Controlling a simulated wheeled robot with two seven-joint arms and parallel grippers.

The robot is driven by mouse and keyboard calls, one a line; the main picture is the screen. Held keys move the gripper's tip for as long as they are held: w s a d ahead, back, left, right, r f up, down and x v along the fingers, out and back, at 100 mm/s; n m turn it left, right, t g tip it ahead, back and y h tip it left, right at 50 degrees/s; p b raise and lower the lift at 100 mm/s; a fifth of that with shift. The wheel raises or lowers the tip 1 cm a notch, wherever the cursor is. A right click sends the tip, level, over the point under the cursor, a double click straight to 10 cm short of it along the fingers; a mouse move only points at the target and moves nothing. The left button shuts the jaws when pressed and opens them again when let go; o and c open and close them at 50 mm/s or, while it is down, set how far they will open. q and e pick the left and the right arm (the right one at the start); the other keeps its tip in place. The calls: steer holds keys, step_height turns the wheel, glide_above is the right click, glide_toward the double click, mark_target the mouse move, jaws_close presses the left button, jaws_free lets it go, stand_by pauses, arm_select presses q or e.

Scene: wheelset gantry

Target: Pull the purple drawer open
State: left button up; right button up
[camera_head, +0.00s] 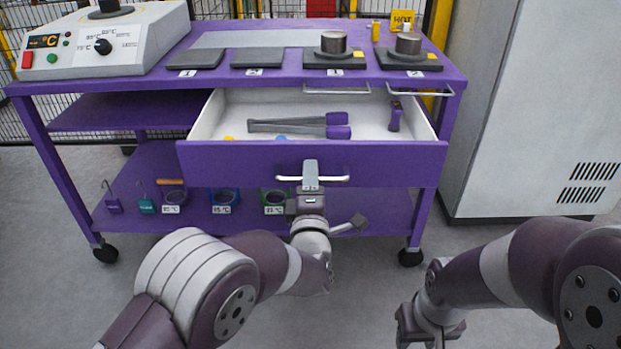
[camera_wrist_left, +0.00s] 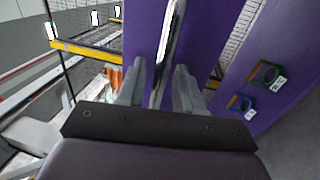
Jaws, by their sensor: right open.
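The purple drawer (camera_head: 230,163) stands pulled out from under the top of the purple bench, its white inside showing. Its pale bar handle (camera_head: 335,179) is on the middle of the front. My right gripper (camera_head: 430,325) is open and empty at the bottom of the head view, apart from the drawer and partly cut off.
Tongs with purple grips (camera_head: 337,125) and a purple tool (camera_head: 395,116) lie in the drawer. A control box (camera_head: 105,45) and several dark plates stand on the bench top. Rings and padlocks sit on the lower shelf. A grey cabinet (camera_head: 540,110) stands at right.

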arm_select(q)
steer(key=s+f+p, duration=0.2)
steer(key=s+p, duration=0.1)
steer(key=s, duration=0.9)
steer(key=shift+s+f, duration=0.15)
steer(key=shift+s, duration=0.05)
